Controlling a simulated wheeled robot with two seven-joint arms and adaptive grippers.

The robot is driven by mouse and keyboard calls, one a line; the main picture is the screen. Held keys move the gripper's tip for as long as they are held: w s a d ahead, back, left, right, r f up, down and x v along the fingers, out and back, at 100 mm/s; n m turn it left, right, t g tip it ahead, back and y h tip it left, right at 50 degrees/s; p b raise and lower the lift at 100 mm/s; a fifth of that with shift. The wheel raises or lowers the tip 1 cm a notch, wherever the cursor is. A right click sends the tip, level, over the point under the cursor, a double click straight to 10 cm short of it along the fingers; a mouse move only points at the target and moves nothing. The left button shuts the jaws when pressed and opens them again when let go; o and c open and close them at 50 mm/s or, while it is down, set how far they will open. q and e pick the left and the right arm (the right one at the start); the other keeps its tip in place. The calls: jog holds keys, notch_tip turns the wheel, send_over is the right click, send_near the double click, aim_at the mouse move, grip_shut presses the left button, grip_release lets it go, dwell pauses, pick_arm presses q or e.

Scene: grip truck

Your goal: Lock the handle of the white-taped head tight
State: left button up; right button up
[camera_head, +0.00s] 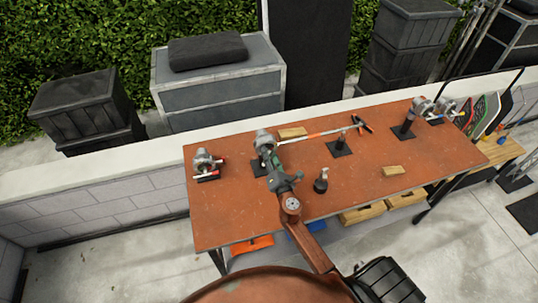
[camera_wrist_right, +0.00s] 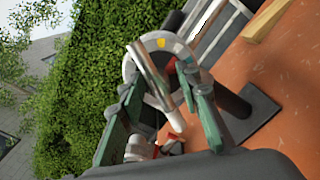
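A silver grip head (camera_head: 265,138) stands on a post with a black base near the table's back edge. In the right wrist view it shows as a rounded metal head (camera_wrist_right: 131,68) with a bar handle (camera_wrist_right: 150,76) ending in a white tip (camera_wrist_right: 174,121). My right gripper (camera_head: 270,158) is just in front of this head. Its green fingers (camera_wrist_right: 161,84) are apart, with the handle between them and no clear contact. Another head (camera_head: 203,160) with red and white parts sits at the table's left. My left gripper is not in view.
The orange-brown table (camera_head: 230,215) also holds a hammer (camera_head: 362,124), a wooden block (camera_head: 393,170), another wooden block (camera_head: 292,132), a small black stand (camera_head: 321,183) and more heads (camera_head: 422,105) at the right. The table's front left is clear. A low wall (camera_head: 110,190) runs behind.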

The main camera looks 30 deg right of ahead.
grip_shut()
jog(key=shift+m, duration=0.4)
jog(key=m+b, duration=0.1)
jog(key=m, duration=0.2)
jog(key=shift+f+m+b, duration=0.1)
jog(key=shift+m+b, duration=0.2)
jog(key=shift+m, duration=0.1)
jog(key=m, duration=0.4)
jog(key=shift+m, duration=0.4)
jog(key=shift+b, duration=0.3)
jog(key=shift+o, duration=0.7)
grip_release()
jog(key=v, duration=1.2)
